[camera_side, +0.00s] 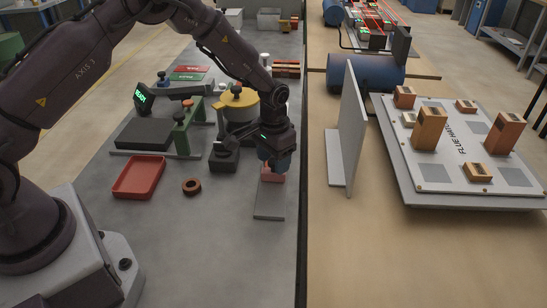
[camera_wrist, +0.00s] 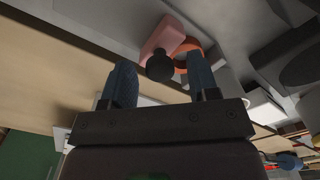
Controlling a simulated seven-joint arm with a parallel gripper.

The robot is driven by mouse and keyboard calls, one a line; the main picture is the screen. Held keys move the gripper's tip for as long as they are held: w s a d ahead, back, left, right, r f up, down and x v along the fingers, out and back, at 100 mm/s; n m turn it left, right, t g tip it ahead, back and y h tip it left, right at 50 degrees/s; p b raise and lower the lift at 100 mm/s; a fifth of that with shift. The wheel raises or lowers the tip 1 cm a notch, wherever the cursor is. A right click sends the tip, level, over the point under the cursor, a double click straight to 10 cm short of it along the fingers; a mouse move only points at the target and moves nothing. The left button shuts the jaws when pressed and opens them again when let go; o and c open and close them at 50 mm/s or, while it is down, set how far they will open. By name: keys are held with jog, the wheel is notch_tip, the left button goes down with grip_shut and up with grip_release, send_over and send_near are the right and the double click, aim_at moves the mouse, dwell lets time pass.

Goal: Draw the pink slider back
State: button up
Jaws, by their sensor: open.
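The pink slider (camera_side: 272,174) sits on a narrow grey base plate (camera_side: 269,205) near the table's right edge. My gripper (camera_side: 278,163) is right above and partly in front of it, pointing down. In the wrist view the pink slider (camera_wrist: 165,35) carries a dark round knob (camera_wrist: 160,66). My gripper (camera_wrist: 162,80) shows there with its two blue fingers apart. The knob appears in the gap between the fingertips, with no finger seen touching it. In the side view the knob is hidden by the gripper.
An orange ring-like part (camera_wrist: 190,50) lies beside the slider in the wrist view. A brown ring (camera_side: 191,186) and red tray (camera_side: 139,177) lie to the left. A dark block (camera_side: 224,157) stands close left of my gripper. An upright grey panel (camera_side: 352,125) stands right.

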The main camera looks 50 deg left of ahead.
grip_shut()
send_over(270, 207)
jog(key=shift+d, duration=0.1)
dwell(0.3)
grip_release()
jog(key=shift+r, duration=0.1)
